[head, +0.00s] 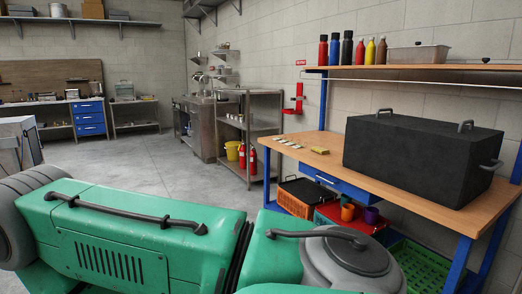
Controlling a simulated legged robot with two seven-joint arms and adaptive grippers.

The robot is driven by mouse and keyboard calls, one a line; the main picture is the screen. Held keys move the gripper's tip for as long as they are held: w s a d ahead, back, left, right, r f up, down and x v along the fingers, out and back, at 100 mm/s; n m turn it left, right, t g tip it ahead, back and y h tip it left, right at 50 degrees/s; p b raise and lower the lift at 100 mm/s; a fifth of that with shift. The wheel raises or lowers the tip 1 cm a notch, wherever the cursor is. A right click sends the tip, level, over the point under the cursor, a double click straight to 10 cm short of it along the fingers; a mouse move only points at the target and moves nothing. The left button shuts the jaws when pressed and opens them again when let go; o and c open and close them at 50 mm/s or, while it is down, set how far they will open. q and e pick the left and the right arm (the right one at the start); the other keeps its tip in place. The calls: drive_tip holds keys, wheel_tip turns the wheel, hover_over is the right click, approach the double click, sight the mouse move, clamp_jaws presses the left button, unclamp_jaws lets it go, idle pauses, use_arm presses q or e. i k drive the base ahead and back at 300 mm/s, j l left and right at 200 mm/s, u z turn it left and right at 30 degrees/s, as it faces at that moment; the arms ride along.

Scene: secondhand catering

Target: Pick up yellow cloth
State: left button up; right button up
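Several small pale yellowish pieces (287,143) lie in a row farther back on the same top. Neither of my grippers is in view.
The large black box (420,155) with handles covers much of the bench top. A shelf (440,68) above holds bottles and a metal pan. Crates (300,196) and cups sit below. A metal rack (262,130) and red extinguishers stand beyond. The floor (130,160) at left is clear.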

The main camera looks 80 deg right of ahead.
sight(321, 150)
drive_tip(key=z, duration=3)
drive_tip(key=u, duration=2.95)
drive_tip(key=z, duration=2.9)
drive_tip(key=i+j, duration=0.1)
drive_tip(key=i+z, duration=0.05)
drive_tip(key=i, duration=0.05)
